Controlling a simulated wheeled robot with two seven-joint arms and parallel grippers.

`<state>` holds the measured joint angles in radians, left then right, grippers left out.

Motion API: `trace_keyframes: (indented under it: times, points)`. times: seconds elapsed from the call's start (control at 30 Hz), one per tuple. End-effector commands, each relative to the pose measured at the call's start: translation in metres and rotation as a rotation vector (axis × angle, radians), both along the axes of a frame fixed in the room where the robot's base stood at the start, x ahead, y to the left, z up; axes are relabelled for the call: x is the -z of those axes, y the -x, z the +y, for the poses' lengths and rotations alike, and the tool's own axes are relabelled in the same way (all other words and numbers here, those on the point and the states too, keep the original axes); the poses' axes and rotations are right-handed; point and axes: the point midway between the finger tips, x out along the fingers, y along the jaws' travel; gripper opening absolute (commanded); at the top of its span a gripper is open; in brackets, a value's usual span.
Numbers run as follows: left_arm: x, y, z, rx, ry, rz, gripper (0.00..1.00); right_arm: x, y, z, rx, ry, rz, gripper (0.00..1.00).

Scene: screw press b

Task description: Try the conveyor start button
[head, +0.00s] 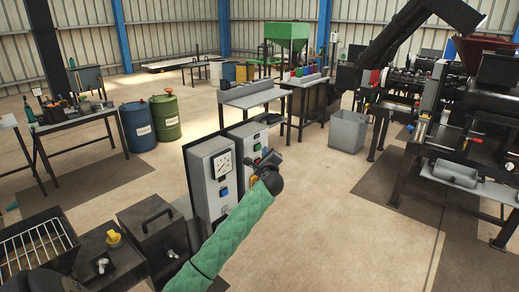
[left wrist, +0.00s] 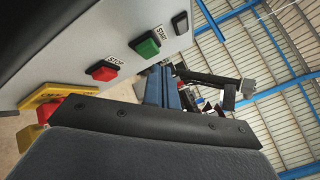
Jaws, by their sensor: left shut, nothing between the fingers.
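The control box face (left wrist: 75,35) fills the upper left of the left wrist view. It carries a green button (left wrist: 147,46) labelled START, a red button (left wrist: 102,71) labelled STOP, and a black switch (left wrist: 180,22). In the head view my left gripper (head: 262,160), at the end of the green-sleeved arm, is in front of the right-hand control box (head: 246,136) and partly covers it. My left gripper (left wrist: 161,72) is shut and empty, with its fingertips close to the green button; I cannot tell whether they touch it.
A second control box (head: 211,180) with a gauge stands just left of my arm. A yellow plate with a red switch (left wrist: 48,107) sticks out beside the STOP button. A grey bin (head: 348,131) and heavy machinery stand to the right. Open floor lies between.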

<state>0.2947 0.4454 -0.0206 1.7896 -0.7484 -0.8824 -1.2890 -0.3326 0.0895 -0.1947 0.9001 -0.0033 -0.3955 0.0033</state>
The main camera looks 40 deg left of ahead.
Motion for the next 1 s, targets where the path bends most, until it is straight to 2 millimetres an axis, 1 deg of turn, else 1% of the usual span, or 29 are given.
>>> trace_keyframes:
  times: [0.13,0.43,1.0]
  points:
    - [0.0002,0.0000,0.0005,0.000,0.000,0.000,0.00,0.0000,0.0007,0.0006,-0.001,-0.001,0.000,0.36]
    - [0.0002,0.0000,0.0003,0.000,0.000,0.000,0.00,-0.0017,-0.0066,0.0034,0.000,-0.004,-0.007,0.36]
    - [0.0001,-0.0001,0.0002,0.000,0.000,0.000,0.00,-0.0015,-0.0052,0.0055,0.000,-0.005,-0.005,0.36]
